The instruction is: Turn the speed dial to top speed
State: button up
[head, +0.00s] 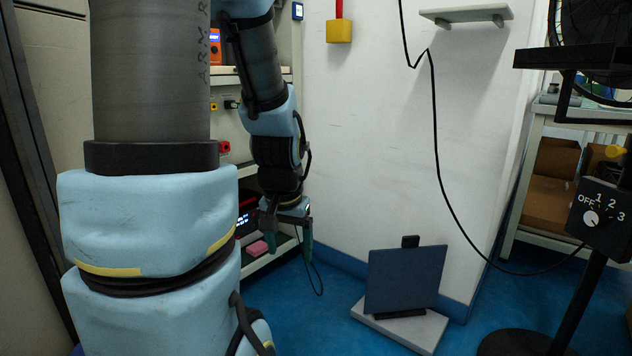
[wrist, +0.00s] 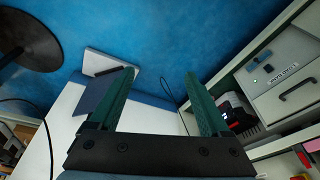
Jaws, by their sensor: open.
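The speed dial (head: 591,219) is a pale round knob on a dark control box (head: 600,217) at the right of the head view. The box is marked OFF, 1, 2 and 3, and sits on the black stand of a fan (head: 598,40). The knob's exact setting is too small to tell. My gripper (head: 288,236) hangs near the shelves, left of centre, far from the dial. In the wrist view my gripper (wrist: 160,95) is open, with nothing between its green fingers. The dial does not show in the wrist view.
A dark panel (head: 405,280) leans on a pale slab on the blue floor between my gripper and the fan stand. A black cable (head: 437,150) hangs down the white wall to the control box. Shelves with devices (wrist: 285,80) stand close beside my gripper.

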jog(key=s+a+r+n+g, duration=0.1)
jog(key=s+a+n, duration=0.1)
jog(key=s, duration=0.3)
notch_tip(320, 180, up, 38)
jog(key=w+p, duration=0.1)
jog(key=p, duration=3.7)
jog(key=shift+d+f, duration=0.25)
